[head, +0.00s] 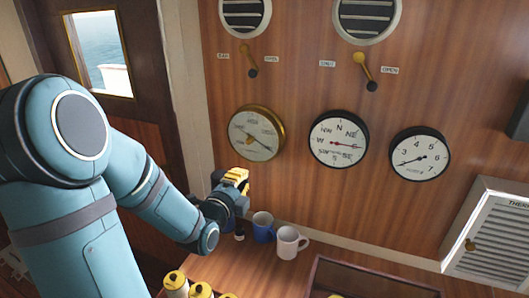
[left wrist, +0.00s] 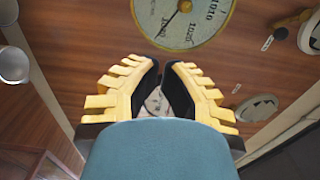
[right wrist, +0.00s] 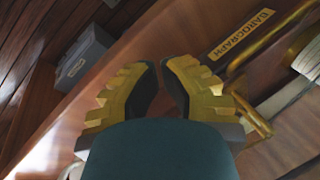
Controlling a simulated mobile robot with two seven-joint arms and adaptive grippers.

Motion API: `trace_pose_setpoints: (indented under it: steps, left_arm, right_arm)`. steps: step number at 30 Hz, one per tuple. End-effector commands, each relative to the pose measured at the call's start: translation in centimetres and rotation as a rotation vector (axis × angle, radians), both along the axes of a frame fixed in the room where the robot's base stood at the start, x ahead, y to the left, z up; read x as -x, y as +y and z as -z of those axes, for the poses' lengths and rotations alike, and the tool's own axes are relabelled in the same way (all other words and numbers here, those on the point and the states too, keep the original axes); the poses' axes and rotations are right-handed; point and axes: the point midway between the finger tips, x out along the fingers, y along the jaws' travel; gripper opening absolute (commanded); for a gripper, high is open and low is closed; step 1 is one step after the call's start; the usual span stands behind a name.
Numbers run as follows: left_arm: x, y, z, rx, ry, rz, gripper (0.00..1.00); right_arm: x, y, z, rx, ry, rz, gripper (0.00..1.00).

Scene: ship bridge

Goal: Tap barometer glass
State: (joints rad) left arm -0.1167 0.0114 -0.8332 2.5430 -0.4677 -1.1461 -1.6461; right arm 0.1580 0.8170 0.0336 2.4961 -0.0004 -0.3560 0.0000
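The barometer (head: 255,133) is a round, brass-rimmed gauge with a pale dial, on the wood wall as the leftmost of three gauges. In the left wrist view its dial (left wrist: 187,22) fills the top edge, with numbers and part of a needle showing. My left gripper (head: 245,178) is below and slightly left of it in the head view, apart from the glass. In the left wrist view its fingers (left wrist: 161,68) are empty, with a narrow gap between their tips. My right gripper (right wrist: 158,65) is outside the head view; its empty fingers also show a narrow gap.
A blue mug (head: 263,228) and a white mug (head: 288,243) stand on the counter near my left gripper. A compass dial (head: 338,139) and another gauge (head: 419,154) hang to the right. Wood and a BAROGRAPH label (right wrist: 240,35) show in the right wrist view.

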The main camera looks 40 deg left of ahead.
Motion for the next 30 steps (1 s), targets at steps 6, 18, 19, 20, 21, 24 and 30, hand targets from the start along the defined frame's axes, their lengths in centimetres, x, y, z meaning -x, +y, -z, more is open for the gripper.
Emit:
trace_pose_setpoints:
  steps: [6, 18, 19, 20, 21, 24, 30]
  left_arm:
    - [-0.1, 0.0, 0.1, 0.003, 0.001, 0.001, 0.0]
    - [-4.7, 1.3, 0.2, 0.0, 0.003, 0.003, 0.0]
    - [-5.3, 1.5, 0.2, 0.0, 0.003, 0.003, 0.0]
    - [-5.9, 1.7, 0.2, 0.0, 0.003, 0.003, 0.0]
    - [-6.7, 1.9, 0.2, -0.001, 0.004, 0.003, 0.0]
    - [-8.5, 2.6, 0.2, 0.0, 0.003, 0.002, 0.0]
    - [-11.6, 3.5, 0.1, 0.002, 0.004, 0.002, 0.0]
  right_arm:
    - [0.0, 0.0, 0.0, 0.0, 0.0, 0.0, 0.0]
    - [0.0, 0.0, 0.6, 0.0, -0.001, 0.001, 0.0]
    - [0.0, 0.0, 0.6, 0.0, -0.001, 0.001, 0.0]
    - [0.0, 0.0, 0.7, 0.0, -0.001, 0.001, 0.0]
    - [0.0, 0.0, 0.7, 0.0, -0.001, 0.001, 0.0]
    - [0.0, 0.0, 0.9, 0.001, 0.0, 0.001, 0.0]
    - [0.0, 0.0, 0.8, 0.001, 0.0, 0.002, 0.0]
